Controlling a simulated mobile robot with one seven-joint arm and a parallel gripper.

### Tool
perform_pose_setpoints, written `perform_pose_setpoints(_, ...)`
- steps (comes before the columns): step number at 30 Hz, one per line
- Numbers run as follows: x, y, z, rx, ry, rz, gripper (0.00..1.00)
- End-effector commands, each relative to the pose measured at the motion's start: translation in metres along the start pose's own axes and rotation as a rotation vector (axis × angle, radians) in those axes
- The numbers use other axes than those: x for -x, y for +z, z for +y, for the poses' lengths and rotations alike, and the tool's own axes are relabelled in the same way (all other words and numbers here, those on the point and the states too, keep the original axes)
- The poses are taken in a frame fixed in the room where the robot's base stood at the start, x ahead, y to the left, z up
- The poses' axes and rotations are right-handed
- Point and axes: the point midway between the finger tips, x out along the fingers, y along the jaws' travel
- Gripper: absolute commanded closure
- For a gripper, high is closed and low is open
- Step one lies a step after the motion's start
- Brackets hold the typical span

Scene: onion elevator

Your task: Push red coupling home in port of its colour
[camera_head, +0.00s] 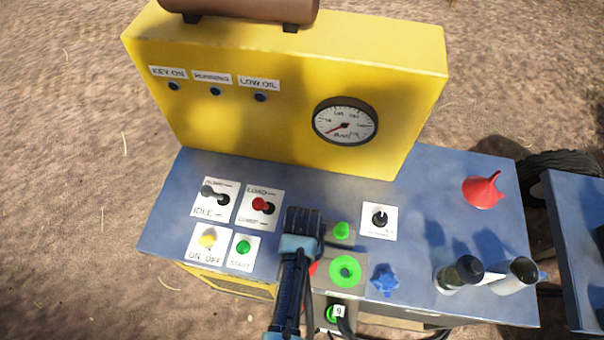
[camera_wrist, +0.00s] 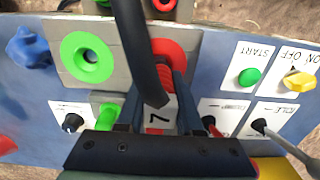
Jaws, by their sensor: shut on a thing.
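The red coupling (camera_wrist: 165,76) is ribbed and carries a white tag marked 7 (camera_wrist: 158,120). My gripper (camera_wrist: 163,88) is shut on it in the wrist view. A black hose (camera_wrist: 132,40) arches from it across the picture. The red port ring (camera_wrist: 168,47) shows just past the coupling's front end, in line with it; I cannot tell how deep the coupling sits. In the head view my gripper (camera_head: 302,222) hides the coupling and most of the red port. Only a red edge (camera_head: 312,268) shows there.
A green port (camera_head: 345,271) is beside the red one, with a green piece (camera_head: 342,230) behind it. A green coupling tagged 9 (camera_head: 333,313) is below. A blue piece (camera_head: 384,279), switches (camera_head: 262,205), a red funnel (camera_head: 483,190) and cups (camera_head: 516,275) stand around.

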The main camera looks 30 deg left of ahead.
Motion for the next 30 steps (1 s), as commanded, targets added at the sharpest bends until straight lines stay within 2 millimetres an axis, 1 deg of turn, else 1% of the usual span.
perform_pose_setpoints(13, 0.0, -0.001, 0.0, 0.0, 0.0, 0.001, 1.0)
perform_pose_setpoints(30, -0.011, -0.001, 0.0, 0.0, 0.0, 0.001, 1.0)
